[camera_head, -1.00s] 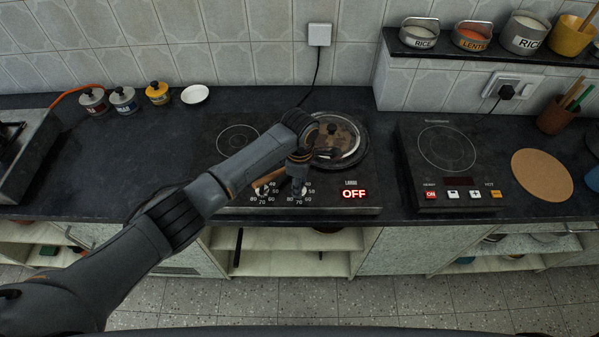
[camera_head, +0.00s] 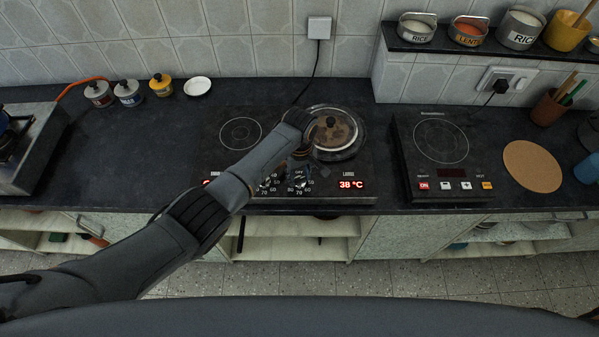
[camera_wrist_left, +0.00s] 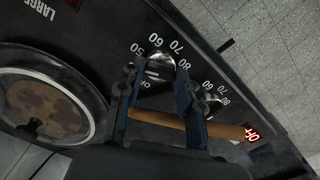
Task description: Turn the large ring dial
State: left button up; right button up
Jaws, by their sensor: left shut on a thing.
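The cooktop's right-hand dial (camera_head: 300,183), silver and black with a printed temperature scale, sits on the front panel beside the display marked LARGE (camera_head: 351,184). That display glows red with 38 °C. In the left wrist view the dial (camera_wrist_left: 159,69) is between the fingertips of my left gripper (camera_wrist_left: 156,75), which is shut on it. In the head view my left arm and wrist hide most of this gripper. A second dial (camera_head: 268,184) is to its left; its display reads OFF in the wrist view (camera_wrist_left: 252,133). My right gripper is not in view.
A lidded pan (camera_head: 334,132) sits on the large ring, close behind my wrist. A separate induction hob (camera_head: 440,145) stands to the right. The counter left of the cooktop is mostly clear.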

aim_at(300, 178)
pick_arm(q)
jog(key=m, duration=0.3)
jog(key=shift+s+m, duration=0.1)
jog(key=shift+m, duration=0.3)
jog(key=m+p, duration=0.1)
jog(key=m, duration=0.2)
jog(key=shift+m, duration=0.3)
jog(key=m, duration=0.6)
jog(key=o, duration=1.1)
jog(key=shift+o, duration=0.2)
notch_tip(300, 178, up, 12)
